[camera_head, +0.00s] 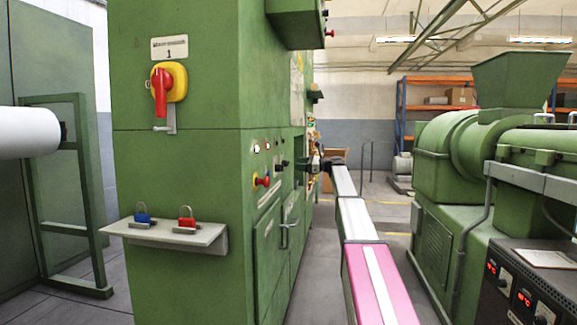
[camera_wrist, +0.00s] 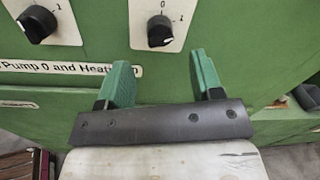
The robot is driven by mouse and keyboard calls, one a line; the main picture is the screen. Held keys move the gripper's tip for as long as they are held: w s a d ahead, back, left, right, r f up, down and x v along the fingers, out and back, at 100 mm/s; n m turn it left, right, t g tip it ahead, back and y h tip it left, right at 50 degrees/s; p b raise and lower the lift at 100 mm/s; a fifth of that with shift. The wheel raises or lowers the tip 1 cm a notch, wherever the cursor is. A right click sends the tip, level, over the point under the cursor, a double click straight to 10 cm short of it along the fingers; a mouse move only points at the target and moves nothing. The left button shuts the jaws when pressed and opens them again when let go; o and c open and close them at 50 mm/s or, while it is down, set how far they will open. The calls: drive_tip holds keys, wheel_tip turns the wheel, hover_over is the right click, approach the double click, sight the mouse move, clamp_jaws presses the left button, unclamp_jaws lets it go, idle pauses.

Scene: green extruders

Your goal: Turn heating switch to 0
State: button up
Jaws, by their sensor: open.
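Two black rotary switches on white plates show on the green cabinet in the wrist view, a left switch (camera_wrist: 38,24) and a right switch (camera_wrist: 160,31). A "0" and a "1" are readable by the right one, a "1" by the left. The label strip (camera_wrist: 70,68) below reads "Pump 0 and Heat…", its end hidden behind a finger. I cannot tell for sure which switch is for heating. My gripper (camera_wrist: 161,72) is open and empty, its green fingers below the right switch and apart from it. In the head view my gripper (camera_head: 317,164) is beside the cabinet's side face, small.
The green cabinet (camera_head: 185,175) has a red-yellow main switch (camera_head: 166,84) and a shelf (camera_head: 165,232) with blue and red padlocks. A red button (camera_head: 262,181) sits on its side face. A green extruder (camera_head: 460,190) stands at right. Floor shows between them.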

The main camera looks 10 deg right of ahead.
sight(288, 162)
drive_tip(key=x, duration=0.6)
drive_tip(key=shift+w+a, duration=0.1)
drive_tip(key=shift+a, duration=0.1)
drive_tip(key=c, duration=0.9)
